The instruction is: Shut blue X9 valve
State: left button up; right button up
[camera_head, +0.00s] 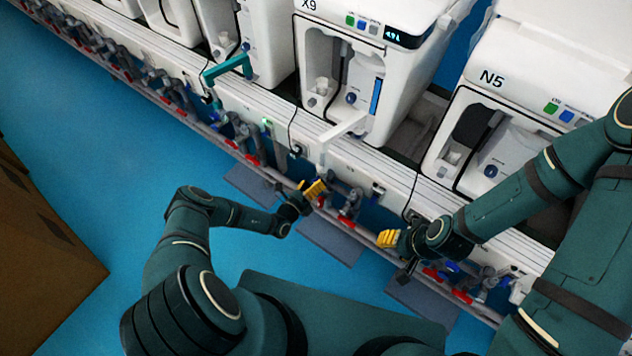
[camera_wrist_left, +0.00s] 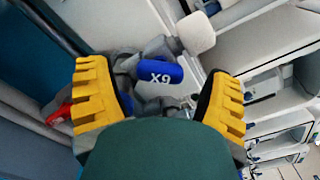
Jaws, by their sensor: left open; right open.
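The blue valve handle marked X9 (camera_wrist_left: 160,74) shows in the left wrist view, just ahead of and between the yellow fingers of my left gripper (camera_wrist_left: 157,92). The fingers are apart and nothing is clamped; I cannot tell how deep the handle lies between them. In the head view my left gripper (camera_head: 315,189) is at the pipe row below the white machine labelled X9 (camera_head: 325,45); the blue handle cannot be made out there. My right gripper (camera_head: 388,238) is further right, in front of the pipe row, open and with nothing visible in it.
Red valve handles (camera_head: 347,221) and grey pipes run along the row under the white rail. The white machine N5 (camera_head: 540,75) stands to the right. A teal lever-shaped piece (camera_head: 228,69) is up left. A brown box (camera_head: 40,250) stands at left; blue floor between is clear.

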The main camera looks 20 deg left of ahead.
pick_arm(q)
jog(key=shift+w+d, duration=0.25)
jog(key=shift+w, duration=0.45)
jog(key=c, duration=1.2)
jog(key=shift+m, duration=0.3)
jog(key=m, duration=0.4)
jog(key=shift+p, duration=0.4)
jog(key=shift+m+p, duration=0.55)
jog(key=shift+m, duration=1.85)
